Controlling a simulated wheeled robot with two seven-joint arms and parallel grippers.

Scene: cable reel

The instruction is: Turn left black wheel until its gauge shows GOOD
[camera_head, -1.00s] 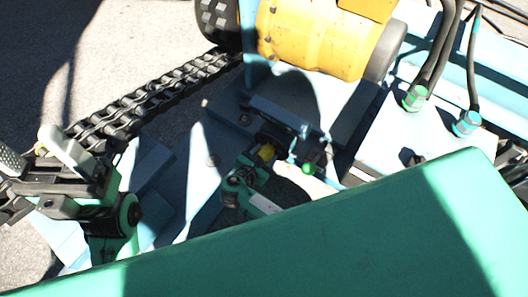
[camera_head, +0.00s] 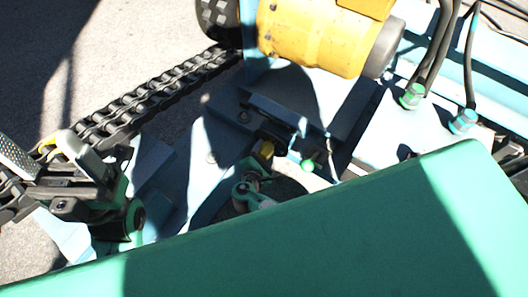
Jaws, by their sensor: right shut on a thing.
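My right gripper (camera_head: 270,143) is at the middle of the machine, among dark parts below the yellow drum. Its green-and-black wrist (camera_head: 252,190) shows just above the green panel. It is shut on a dark part in shadow; whether that is the left black wheel I cannot tell. My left gripper (camera_head: 50,163) is at the left edge, beside the chain, with its grey fingers apart and nothing seen between them. I cannot make out a gauge or the word GOOD.
A large green panel (camera_head: 330,235) covers the lower right and hides what lies under it. A yellow drum (camera_head: 320,35) is at the top, a black chain (camera_head: 165,92) runs to the left. Hoses (camera_head: 440,50) with green and blue fittings are at the upper right.

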